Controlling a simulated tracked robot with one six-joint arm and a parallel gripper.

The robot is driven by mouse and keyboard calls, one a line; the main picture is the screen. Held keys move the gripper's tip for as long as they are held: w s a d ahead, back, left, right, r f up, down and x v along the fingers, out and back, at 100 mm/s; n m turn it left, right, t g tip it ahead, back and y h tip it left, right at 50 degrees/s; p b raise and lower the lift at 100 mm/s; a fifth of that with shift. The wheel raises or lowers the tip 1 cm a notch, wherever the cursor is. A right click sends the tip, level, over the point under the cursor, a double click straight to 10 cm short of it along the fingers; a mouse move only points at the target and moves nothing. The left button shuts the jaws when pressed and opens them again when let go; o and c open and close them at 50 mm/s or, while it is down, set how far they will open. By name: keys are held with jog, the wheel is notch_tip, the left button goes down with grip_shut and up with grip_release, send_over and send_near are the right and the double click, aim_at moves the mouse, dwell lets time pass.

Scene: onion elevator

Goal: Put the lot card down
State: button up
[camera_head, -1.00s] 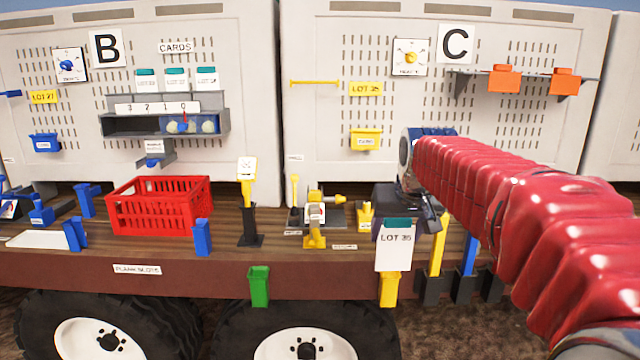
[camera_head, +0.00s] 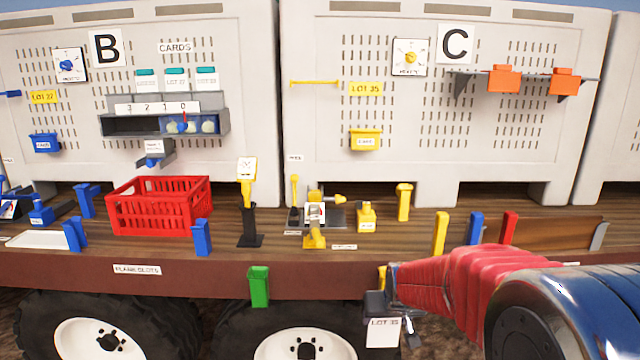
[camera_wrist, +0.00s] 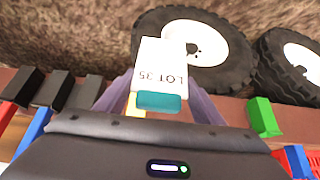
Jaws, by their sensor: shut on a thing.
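The lot card (camera_head: 384,333) is white, with "LOT 35" printed on it. It hangs below my gripper (camera_head: 388,312) in the head view, in front of the trailer's edge and low near the wheel. In the wrist view the card (camera_wrist: 163,62) shows its teal top tab (camera_wrist: 160,101) between the fingers of my gripper (camera_wrist: 160,103), which is shut on it. A yellow card box (camera_head: 366,140) hangs under a yellow "LOT 35" sign (camera_head: 366,89) on panel C.
A green slot holder (camera_head: 259,286) and a partly hidden yellow one (camera_head: 382,274) sit on the deck's front edge. A red crate (camera_head: 158,206), yellow tools and blue, yellow and red posts stand on the deck. Three cards (camera_head: 176,79) hang on panel B.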

jog(key=shift+s+f, duration=0.1)
jog(key=shift+f, duration=0.2)
jog(key=s+f, duration=0.4)
jog(key=f, duration=0.1)
jog(key=shift+s+f, duration=0.3)
jog(key=shift+s, duration=0.1)
jog(key=s+f, duration=0.3)
jog(key=f, duration=0.9)
jog(key=shift+s+f, duration=0.2)
jog(key=shift+f, duration=0.1)
jog(key=shift+d, duration=0.15)
